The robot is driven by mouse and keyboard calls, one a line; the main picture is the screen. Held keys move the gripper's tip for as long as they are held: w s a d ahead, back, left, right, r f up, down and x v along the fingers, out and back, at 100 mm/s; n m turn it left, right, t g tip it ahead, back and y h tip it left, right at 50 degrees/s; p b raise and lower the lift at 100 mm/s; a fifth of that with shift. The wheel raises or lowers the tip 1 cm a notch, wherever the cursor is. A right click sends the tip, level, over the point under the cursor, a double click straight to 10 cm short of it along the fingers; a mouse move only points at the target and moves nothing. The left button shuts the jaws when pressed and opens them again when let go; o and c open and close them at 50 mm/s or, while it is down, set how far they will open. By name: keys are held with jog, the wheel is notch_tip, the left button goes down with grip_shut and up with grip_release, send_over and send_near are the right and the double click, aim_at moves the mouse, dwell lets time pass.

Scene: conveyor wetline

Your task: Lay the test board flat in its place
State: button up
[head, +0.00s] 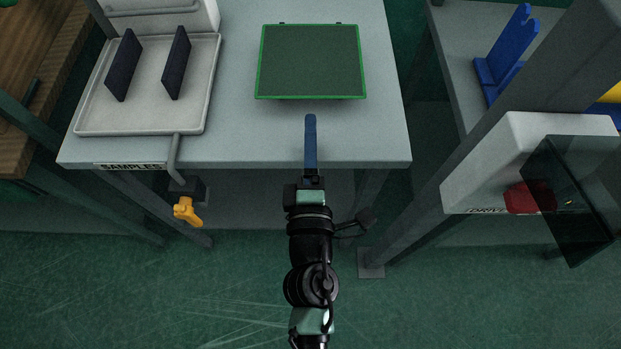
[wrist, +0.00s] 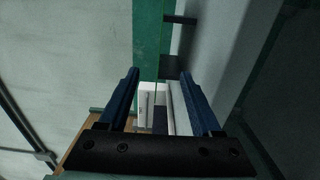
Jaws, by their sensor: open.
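The green board (head: 312,62), which I take to be the test board, is at the back middle of the grey table in the head view. It has a dark green face, a bright green rim and small dark tabs at its far edge. In the wrist view a green strip (wrist: 148,40), apparently the board seen nearly edge-on, lies beyond the fingers. I cannot tell whether it rests flush on the table. My gripper (head: 310,118) points at its near edge, short of it. In the wrist view my gripper (wrist: 163,70) is open, with nothing between its blue fingers.
A pale tray (head: 140,120) with two upright dark plates stands on the table's left, behind a label reading SAMPLES. A yellow-handled valve (head: 187,211) hangs at the front edge. At right are a post, a white box (head: 480,180) with a red part, and a blue stand (head: 497,65).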

jog(key=s+b, duration=0.3)
jog(key=s, duration=0.6)
jog(key=shift+s, duration=0.4)
jog(key=w+d+r+m+t+h+p, duration=0.1)
jog(key=w+r+m, duration=0.25)
jog(key=r, duration=0.55)
jog(key=w+d+r+m+t+h+p, duration=0.2)
jog(key=w+r+m, duration=0.15)
jog(key=r, duration=0.55)
jog(key=w+d+r+m+t+h+p, duration=0.15)
jog(key=r+m, duration=0.25)
jog(key=r, duration=0.5)
jog(key=s+a+r+m+t+y+p, duration=0.1)
jog(key=s+a+r+m+t+y, duration=0.1)
jog(key=r, duration=1.3)
jog(key=s+a+r+m+t+y+p, duration=0.2)
jog(key=r+m, duration=0.3)
jog(key=r, duration=0.9)
jog(key=shift+a+r+t, duration=0.3)
jog(key=shift+r+t, duration=0.05)
jog(key=shift+t, duration=0.1)
jog(key=shift+y, duration=0.25)
